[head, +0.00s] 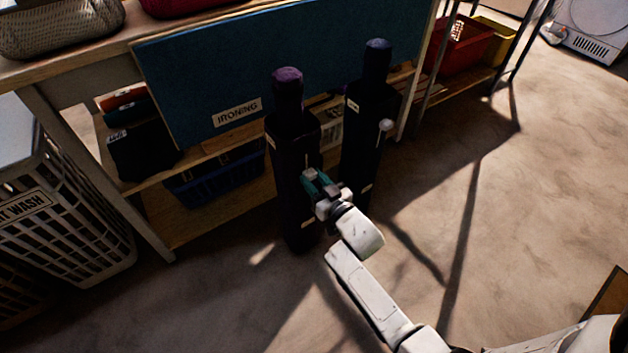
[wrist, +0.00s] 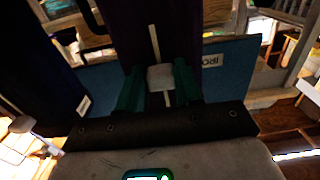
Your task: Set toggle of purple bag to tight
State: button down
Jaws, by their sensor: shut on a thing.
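The purple bag (head: 287,88) is a tall, dark, upright bag with a purple top, left of a similar bag in the head view. In the wrist view its dark purple side (wrist: 180,35) fills the upper middle. A pale cord (wrist: 154,42) runs down it through a light grey toggle (wrist: 160,77). My gripper (head: 318,184) is at the bag's right front side, about halfway down. In the wrist view its teal fingers (wrist: 158,88) are on either side of the toggle, shut on it. The toggle's lower part and the fingers' contact are partly hidden in the head view.
A dark blue bag (head: 375,105) with its own pale toggle (head: 385,125) stands close on the right. Behind are a blue ironing board (head: 200,75) and a wooden shelf unit (head: 160,225). A white laundry basket (head: 75,225) stands left. The floor at right is clear.

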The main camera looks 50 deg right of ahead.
notch_tip(320, 180, up, 6)
jog(key=p, duration=0.4)
jog(key=shift+f, duration=0.15)
jog(key=c, duration=0.8)
grip_release()
jog(key=shift+o, duration=0.4)
jog(key=p, duration=0.2)
send_near(306, 158)
jog(key=v, duration=0.4)
jog(key=shift+s+a, duration=0.1)
jog(key=shift+s, duration=0.1)
